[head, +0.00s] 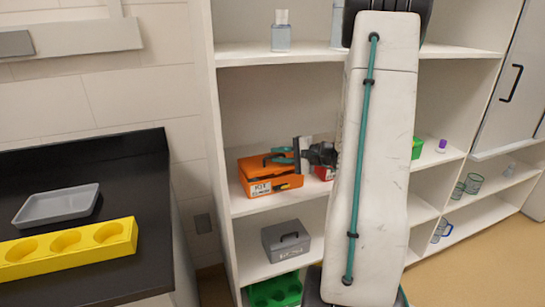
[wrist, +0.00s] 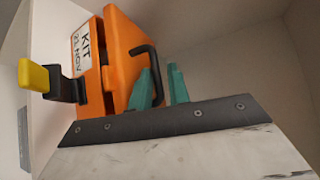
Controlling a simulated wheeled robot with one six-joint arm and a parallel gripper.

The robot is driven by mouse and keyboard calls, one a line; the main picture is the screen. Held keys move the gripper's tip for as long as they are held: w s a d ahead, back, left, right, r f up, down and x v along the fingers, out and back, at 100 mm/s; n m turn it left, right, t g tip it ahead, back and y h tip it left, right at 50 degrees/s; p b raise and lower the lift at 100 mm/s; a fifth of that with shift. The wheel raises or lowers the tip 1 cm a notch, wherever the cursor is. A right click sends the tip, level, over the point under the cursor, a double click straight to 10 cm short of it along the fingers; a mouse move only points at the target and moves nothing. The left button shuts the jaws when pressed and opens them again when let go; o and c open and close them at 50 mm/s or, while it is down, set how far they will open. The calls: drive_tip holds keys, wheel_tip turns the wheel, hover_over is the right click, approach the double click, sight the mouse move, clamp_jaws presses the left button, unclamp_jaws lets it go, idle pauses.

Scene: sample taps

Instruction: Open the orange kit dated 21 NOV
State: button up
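The orange kit (head: 257,188) stands on the middle shelf in the head view. In the wrist view the orange kit (wrist: 94,95) fills the upper left, its white label (wrist: 84,46) reading KIT 21 NOV. A black latch with a yellow tip (wrist: 35,76) sticks out from its front. A dark seam shows between body and lid (wrist: 125,45); I cannot tell whether the lid is ajar. My gripper (wrist: 162,88) is at the lid, its teal fingers apart with the lower part of the black handle (wrist: 152,58) between them. Contact is unclear. It also shows in the head view (head: 287,155).
A grey case (head: 286,241) and a green holder (head: 275,291) sit below the kit. A red item (head: 325,174) is close to its right. Shelf walls and the board above bound the space. A bottle (head: 281,32) stands on the upper shelf.

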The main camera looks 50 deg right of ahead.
drive_tip(key=v, duration=0.6)
idle(0.5)
